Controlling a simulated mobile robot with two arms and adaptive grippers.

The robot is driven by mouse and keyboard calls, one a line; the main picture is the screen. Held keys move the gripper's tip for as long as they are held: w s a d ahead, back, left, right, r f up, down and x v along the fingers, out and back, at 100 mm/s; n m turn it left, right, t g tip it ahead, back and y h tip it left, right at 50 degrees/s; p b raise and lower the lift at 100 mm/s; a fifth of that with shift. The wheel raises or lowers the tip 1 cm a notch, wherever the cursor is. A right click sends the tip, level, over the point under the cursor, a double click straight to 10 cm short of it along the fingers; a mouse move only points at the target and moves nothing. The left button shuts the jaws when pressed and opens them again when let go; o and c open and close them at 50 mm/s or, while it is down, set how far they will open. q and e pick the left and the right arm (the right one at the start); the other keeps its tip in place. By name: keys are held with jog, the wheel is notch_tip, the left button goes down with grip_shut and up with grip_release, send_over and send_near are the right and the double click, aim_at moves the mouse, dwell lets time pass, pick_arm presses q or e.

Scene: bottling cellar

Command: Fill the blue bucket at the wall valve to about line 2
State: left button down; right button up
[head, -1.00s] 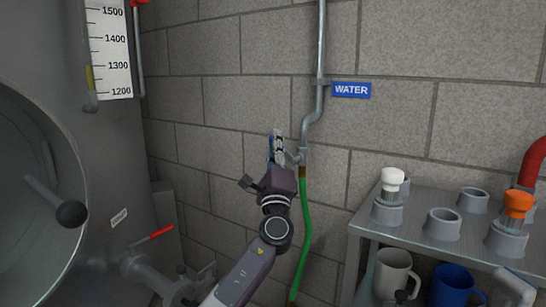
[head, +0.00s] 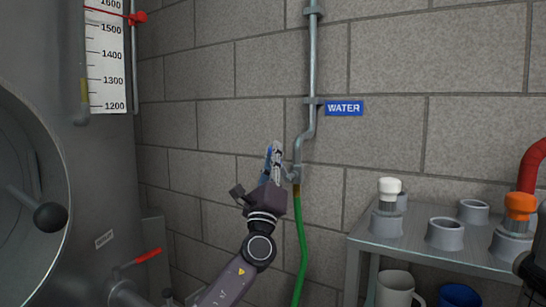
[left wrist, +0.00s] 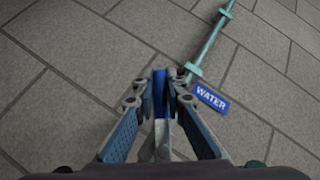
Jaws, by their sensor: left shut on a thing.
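The wall valve is at the lower end of the grey water pipe (head: 313,60), beside the blue WATER sign (head: 344,108). My left gripper (head: 275,152) is at the valve, just left of the pipe's end. In the left wrist view, its fingers (left wrist: 160,95) are shut on a narrow blue piece (left wrist: 159,82), which looks like the valve's lever. A green hose (head: 299,245) hangs from the valve and leaves the bottom of the head view. I cannot make out the blue bucket, its lines or any water. My right gripper is not in view.
A grey metal tank with a level scale (head: 106,60) and a red-handled valve (head: 148,256) stands on the left. On the right, a metal shelf (head: 408,247) holds grey rings and capped fittings. A white jug (head: 396,290) and a blue vessel (head: 459,296) sit beneath.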

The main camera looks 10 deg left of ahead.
pick_arm(q)
jog(key=shift+a+r, duration=0.1)
jog(key=c, duration=2)
grip_release()
jog(key=shift+o, duration=0.2)
jog(key=v, duration=1.2)
